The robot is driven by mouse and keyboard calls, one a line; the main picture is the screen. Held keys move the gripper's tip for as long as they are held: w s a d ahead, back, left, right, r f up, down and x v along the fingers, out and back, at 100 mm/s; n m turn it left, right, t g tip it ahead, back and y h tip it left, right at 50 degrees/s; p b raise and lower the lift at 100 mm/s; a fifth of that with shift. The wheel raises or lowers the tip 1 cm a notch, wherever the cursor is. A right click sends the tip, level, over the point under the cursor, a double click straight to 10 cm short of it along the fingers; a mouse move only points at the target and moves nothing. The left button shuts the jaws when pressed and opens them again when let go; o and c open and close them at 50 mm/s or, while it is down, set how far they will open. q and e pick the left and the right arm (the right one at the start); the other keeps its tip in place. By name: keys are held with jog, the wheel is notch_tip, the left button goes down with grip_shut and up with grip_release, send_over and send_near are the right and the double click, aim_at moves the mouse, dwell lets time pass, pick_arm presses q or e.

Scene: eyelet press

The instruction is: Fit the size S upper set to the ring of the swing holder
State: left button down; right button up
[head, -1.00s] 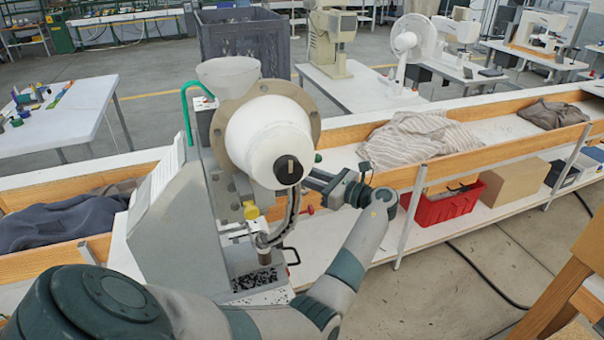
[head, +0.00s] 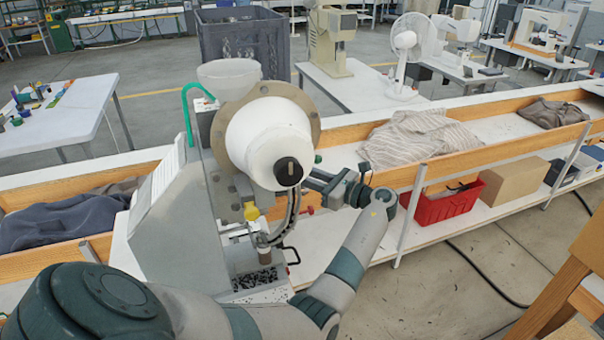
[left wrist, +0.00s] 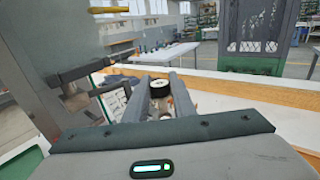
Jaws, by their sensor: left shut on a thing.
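My left arm comes in from the bottom left of the head view and bends back to the press (head: 170,235). Its gripper (head: 312,178) is partly hidden behind the press's black knob (head: 288,171). In the left wrist view the gripper (left wrist: 160,92) is shut on a short black cylinder with a pale top, seemingly the upper set (left wrist: 160,88); its size mark is not readable. A brownish cylinder (left wrist: 75,98) hangs from the press at the left, apart from the held piece. I cannot make out the swing holder's ring clearly. My right gripper is not in view.
A tray of small black pieces (head: 258,279) sits at the press's foot. A clear hopper (head: 229,72) tops the press. Striped cloth (head: 405,140) lies in the wooden-sided trough; a red crate (head: 443,203) stands on the shelf below. The shelf right of the press has free room.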

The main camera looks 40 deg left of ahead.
pick_arm(q)
jog(key=shift+f, duration=0.4)
dwell(0.5)
jog(key=shift+r+p, duration=0.1)
jog(key=shift+p, duration=0.2)
dwell(0.5)
jog(key=shift+p, duration=0.45)
dwell(0.9)
jog(key=shift+p, duration=0.3)
dwell(0.6)
jog(key=shift+f+b, duration=0.3)
jog(key=shift+f, duration=0.45)
dwell(0.4)
jog(key=shift+f+b, duration=0.3)
jog(key=shift+f, duration=0.45)
dwell(0.3)
jog(key=c, duration=1.4)
grip_release()
